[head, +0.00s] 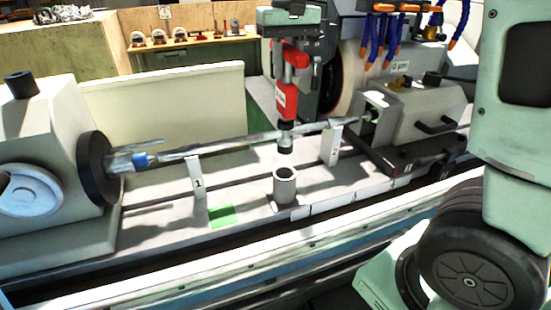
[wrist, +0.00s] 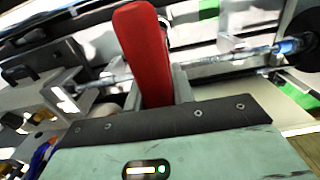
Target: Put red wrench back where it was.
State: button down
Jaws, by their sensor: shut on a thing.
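The red wrench (head: 287,98) hangs upright from my gripper (head: 291,60) in the head view, its dark lower end pointing down. My gripper is shut on its upper part. The red wrench (wrist: 143,48) also shows large in the wrist view, between my gripper's fingers (wrist: 162,85). A grey cylindrical holder (head: 285,189) with an open top stands on the machine bed below. The wrench's lower end appears a little above the holder's mouth, with a visible gap between them. Exact alignment in depth is hard to tell.
A long shaft (head: 220,145) runs across the bed behind the wrench, between the left headstock (head: 93,160) and the right tailstock (head: 410,115). Numbered plates (head: 198,184) stand nearby. A green square (head: 221,215) lies left of the holder. The grinding wheel (head: 346,75) is behind right.

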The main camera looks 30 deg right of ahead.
aim_at(287, 82)
notch_tip(287, 82, down, 16)
jog(key=p, duration=0.2)
jog(key=shift+r+p, duration=0.1)
jog(key=shift+p, duration=0.2)
jog(key=c, duration=1.2)
grip_release()
notch_tip(287, 82, up, 12)
jog(key=shift+r+b, duration=0.1)
jog(key=shift+b, duration=1)
jog(key=s+a+f+n, duration=0.4)
jog(key=s+a, duration=0.4)
jog(key=a, duration=0.4)
jog(key=s+a+f+n, duration=0.2)
jog(key=s, duration=0.3)
jog(key=s+a+f+n, duration=0.2)
jog(key=s, duration=0.4)
jog(key=s+a+f+n, duration=0.2)
jog(key=s+a, duration=0.1)
jog(key=s, duration=0.3)
jog(key=shift+a+f+y, duration=0.1)
jog(key=shift+y, duration=0.2)
